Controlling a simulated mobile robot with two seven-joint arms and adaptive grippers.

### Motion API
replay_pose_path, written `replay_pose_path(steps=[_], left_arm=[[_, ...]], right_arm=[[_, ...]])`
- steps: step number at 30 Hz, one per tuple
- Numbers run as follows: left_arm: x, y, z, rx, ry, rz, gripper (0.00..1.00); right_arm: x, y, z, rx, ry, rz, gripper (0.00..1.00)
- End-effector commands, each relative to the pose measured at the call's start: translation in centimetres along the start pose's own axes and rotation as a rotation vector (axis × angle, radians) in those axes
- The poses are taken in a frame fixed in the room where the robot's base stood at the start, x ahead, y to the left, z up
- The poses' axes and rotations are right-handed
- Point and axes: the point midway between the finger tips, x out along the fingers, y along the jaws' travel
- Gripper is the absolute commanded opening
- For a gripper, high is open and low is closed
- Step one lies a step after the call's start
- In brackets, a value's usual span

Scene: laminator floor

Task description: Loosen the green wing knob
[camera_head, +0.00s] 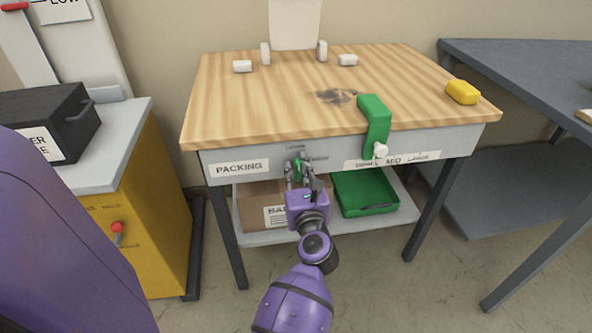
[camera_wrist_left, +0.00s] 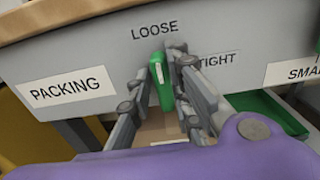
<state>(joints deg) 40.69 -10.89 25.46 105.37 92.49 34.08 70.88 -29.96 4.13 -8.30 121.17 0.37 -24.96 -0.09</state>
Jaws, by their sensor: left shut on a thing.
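The green wing knob (camera_wrist_left: 162,82) is on the grey front panel of the packing table, between the LOOSE and TIGHT labels. In the left wrist view it stands nearly upright, its top just below the word LOOSE. My left gripper (camera_wrist_left: 167,88) is shut on the knob, one finger on each side. In the head view the gripper (camera_head: 297,172) hides most of the knob (camera_head: 298,168). My right gripper is in neither view.
A green clamp-like piece (camera_head: 375,122) with a white knob hangs over the table's front edge. A green tray (camera_head: 364,192) and a cardboard box (camera_head: 255,195) sit on the shelf below. A yellow block (camera_head: 462,92) lies at the tabletop's right.

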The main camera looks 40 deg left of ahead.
Motion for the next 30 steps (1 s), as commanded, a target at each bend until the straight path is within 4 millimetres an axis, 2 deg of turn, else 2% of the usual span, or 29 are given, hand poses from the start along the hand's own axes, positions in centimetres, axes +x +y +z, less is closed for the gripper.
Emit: replay_pose_path(steps=[1,3,20,25,30], left_arm=[[-0.3,-0.9,-0.3,-0.008,0.007,-0.019,0.22],[-0.3,-0.9,-0.2,-0.007,0.006,-0.018,0.31],[-0.2,-0.3,0.1,-0.001,-0.001,-0.007,0.31],[-2.1,-0.3,-0.1,0.000,0.002,-0.007,0.31],[-5.7,-0.2,-0.1,0.000,0.004,-0.006,0.31]], right_arm=[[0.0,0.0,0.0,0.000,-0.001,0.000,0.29],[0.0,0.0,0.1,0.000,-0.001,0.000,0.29],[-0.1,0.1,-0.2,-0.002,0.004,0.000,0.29],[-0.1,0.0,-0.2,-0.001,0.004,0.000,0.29],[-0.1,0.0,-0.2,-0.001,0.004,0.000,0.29]])
